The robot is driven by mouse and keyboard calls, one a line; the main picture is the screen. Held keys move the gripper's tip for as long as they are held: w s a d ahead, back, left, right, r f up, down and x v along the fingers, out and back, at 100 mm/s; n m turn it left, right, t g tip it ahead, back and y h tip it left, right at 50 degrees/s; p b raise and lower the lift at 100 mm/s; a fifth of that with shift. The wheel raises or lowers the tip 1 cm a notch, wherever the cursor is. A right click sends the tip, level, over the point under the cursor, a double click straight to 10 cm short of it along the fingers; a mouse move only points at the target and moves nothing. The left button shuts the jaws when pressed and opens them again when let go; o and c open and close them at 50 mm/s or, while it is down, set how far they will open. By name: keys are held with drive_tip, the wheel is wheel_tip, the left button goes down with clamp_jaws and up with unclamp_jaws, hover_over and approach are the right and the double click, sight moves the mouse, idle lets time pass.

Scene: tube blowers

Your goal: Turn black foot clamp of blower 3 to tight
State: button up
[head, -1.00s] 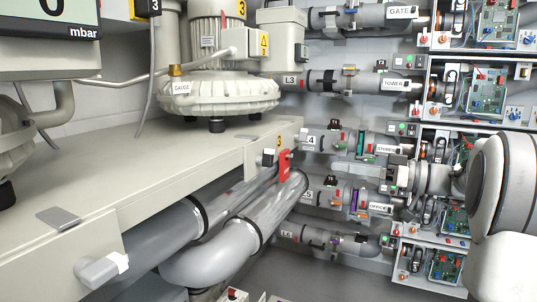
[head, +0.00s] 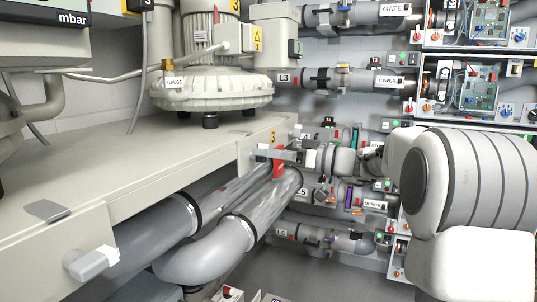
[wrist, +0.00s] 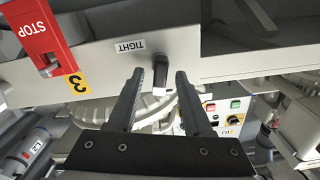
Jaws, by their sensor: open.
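The black foot clamp (wrist: 160,72) is a small black lever with a pale end, on the front rail below blower 3 (head: 212,92). It stands beside a TIGHT label (wrist: 130,46) in the upside-down wrist view. My gripper (wrist: 160,76) is open, and its two fingertips appear on either side of the clamp with gaps to both. I cannot tell how deep the clamp sits between them. In the head view my gripper (head: 284,153) is at the rail's right end and largely hides the clamp.
A red STOP handle (wrist: 38,38) and a yellow 3 label (wrist: 76,82) are near the clamp; the handle (head: 279,166) hangs just below my gripper in the head view. Grey pipes (head: 235,215) run below the bench. Labelled pipes and circuit panels (head: 482,88) fill the right side.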

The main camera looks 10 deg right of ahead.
drive_tip(key=shift+w+a, duration=0.1)
clamp_jaws()
drive_tip(key=shift+m, duration=0.3)
drive_tip(key=shift+w+d+f+m+p, duration=0.15)
drive_tip(key=shift+m+p, duration=0.4)
drive_tip(key=shift+m, duration=1.85)
drive_tip(key=shift+w+f+m+p, duration=0.15)
drive_tip(key=shift+m+p, duration=0.4)
drive_tip(key=shift+m, duration=1.85)
drive_tip(key=shift+d+f+m+p, duration=0.1)
drive_tip(key=shift+f+m+p, duration=0.3)
drive_tip(key=shift+m, duration=2)
drive_tip(key=shift+r, duration=0.1)
